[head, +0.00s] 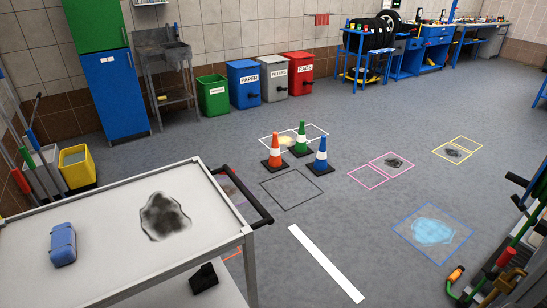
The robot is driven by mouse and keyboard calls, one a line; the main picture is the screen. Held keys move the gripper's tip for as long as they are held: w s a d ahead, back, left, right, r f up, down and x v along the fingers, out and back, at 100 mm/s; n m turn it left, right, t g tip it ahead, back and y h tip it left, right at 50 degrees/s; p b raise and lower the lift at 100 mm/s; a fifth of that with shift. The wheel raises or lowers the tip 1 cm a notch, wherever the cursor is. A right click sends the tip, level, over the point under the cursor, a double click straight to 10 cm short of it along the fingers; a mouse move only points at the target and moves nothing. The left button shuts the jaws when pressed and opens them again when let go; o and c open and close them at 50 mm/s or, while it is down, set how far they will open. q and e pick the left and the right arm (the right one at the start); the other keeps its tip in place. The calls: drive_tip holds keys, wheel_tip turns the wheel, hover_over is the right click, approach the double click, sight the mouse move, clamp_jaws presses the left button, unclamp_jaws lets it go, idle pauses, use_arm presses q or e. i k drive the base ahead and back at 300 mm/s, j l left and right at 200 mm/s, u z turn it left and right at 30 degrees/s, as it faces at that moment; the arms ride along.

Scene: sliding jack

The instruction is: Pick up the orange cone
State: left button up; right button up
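The orange cone (275,153) has a white band and a dark square base, and it stands upright on the grey floor near the middle of the head view. A green cone (301,142) stands close behind it to the right. A blue cone (321,158) stands farther right and slightly nearer. The orange cone is fully visible down to its base. Neither of my grippers shows in this view, so I see nothing held.
A white-topped cart (100,235) with a blue object (62,244) and a dark stain fills the lower left. A tool rack (500,275) stands at the lower right. Colored bins (244,85) line the back wall. The floor between is open, with painted outlines and stains.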

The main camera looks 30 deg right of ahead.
sight(275, 163)
drive_tip(key=i+l+z, duration=0.15)
drive_tip(key=l, duration=0.3)
drive_tip(key=i+l+z, duration=0.2)
drive_tip(key=l, duration=0.2)
drive_tip(key=i+l+z, duration=0.15)
drive_tip(key=l, duration=0.25)
drive_tip(key=i+l+z, duration=0.35)
drive_tip(key=i+l, duration=0.15)
drive_tip(key=i, duration=0.15)
drive_tip(key=i+l+z, duration=0.2)
drive_tip(key=i, duration=0.3)
drive_tip(key=i+l+z, duration=0.15)
drive_tip(key=i, duration=0.35)
drive_tip(key=l, duration=0.1)
